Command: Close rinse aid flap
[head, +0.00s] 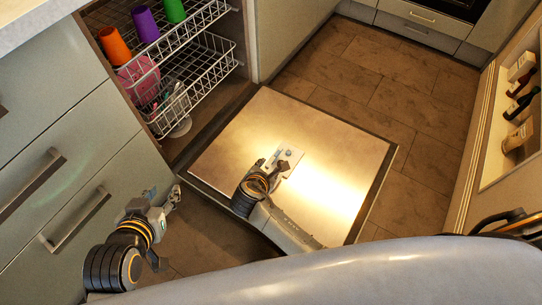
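The dishwasher door (240,135) is folded down flat, its metal inner face up. The pale rinse aid dispenser panel (290,156) is set in the middle of it. My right gripper (271,168) is over the near-left part of this panel, with its dark fingers apart. It hides part of the panel, and I cannot tell the flap's position or whether the fingers touch it. My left gripper (176,196) is left of the door, in front of the drawers, empty. Its fingers look slightly apart.
Two white wire racks (213,50) stand in the dishwasher, with an orange cup (114,46), a purple cup (145,25), a green cup (174,10) and pink dishes (138,80). Drawers with bar handles (76,219) flank the left. Tiled floor (400,85) is clear behind the door. A bottle shelf (508,130) is at right.

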